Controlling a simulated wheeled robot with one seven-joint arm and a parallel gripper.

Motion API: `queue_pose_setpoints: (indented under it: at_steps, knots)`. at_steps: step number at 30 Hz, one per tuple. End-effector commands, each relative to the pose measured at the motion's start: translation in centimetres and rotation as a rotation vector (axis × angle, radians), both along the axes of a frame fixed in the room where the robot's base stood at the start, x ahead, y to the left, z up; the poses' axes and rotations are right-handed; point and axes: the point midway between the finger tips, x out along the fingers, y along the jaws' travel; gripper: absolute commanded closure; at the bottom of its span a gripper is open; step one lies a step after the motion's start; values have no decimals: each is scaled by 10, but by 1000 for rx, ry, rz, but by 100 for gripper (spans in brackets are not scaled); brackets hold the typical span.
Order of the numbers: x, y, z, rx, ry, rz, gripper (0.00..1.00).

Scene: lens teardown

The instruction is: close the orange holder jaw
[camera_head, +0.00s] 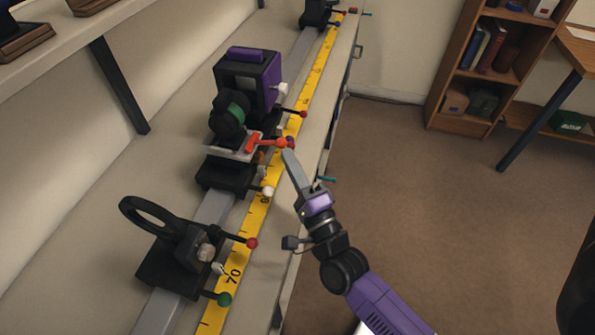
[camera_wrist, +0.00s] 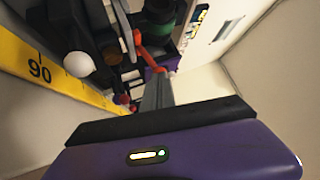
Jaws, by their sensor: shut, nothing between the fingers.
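The orange holder jaw (camera_head: 266,142) is a lever-like part on the middle holder, in front of a black and green round lens piece (camera_head: 229,115). Its ball-shaped end is at the right, over the yellow scale. My gripper (camera_head: 288,154) is shut and empty, its fingertips right beside that end. In the wrist view the orange jaw (camera_wrist: 150,55) shows just beyond the tips of my gripper (camera_wrist: 158,78). I cannot tell whether the fingertips touch it. How far the jaw is open is not clear.
A yellow measuring scale (camera_head: 248,222) runs along the bench rail. A ring holder (camera_head: 150,215) with red and green knobs stands nearer. A black and purple box (camera_head: 248,78) stands behind the lens. Open floor (camera_head: 440,220) lies right of the bench.

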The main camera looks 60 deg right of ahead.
Motion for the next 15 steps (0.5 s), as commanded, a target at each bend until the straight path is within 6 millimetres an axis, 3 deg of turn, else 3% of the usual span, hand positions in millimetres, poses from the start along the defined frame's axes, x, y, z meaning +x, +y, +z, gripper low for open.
queue_pose_setpoints:
  at_steps: [15]
  knots:
    - [9, 1, 1, 2, -2, 0, 100]
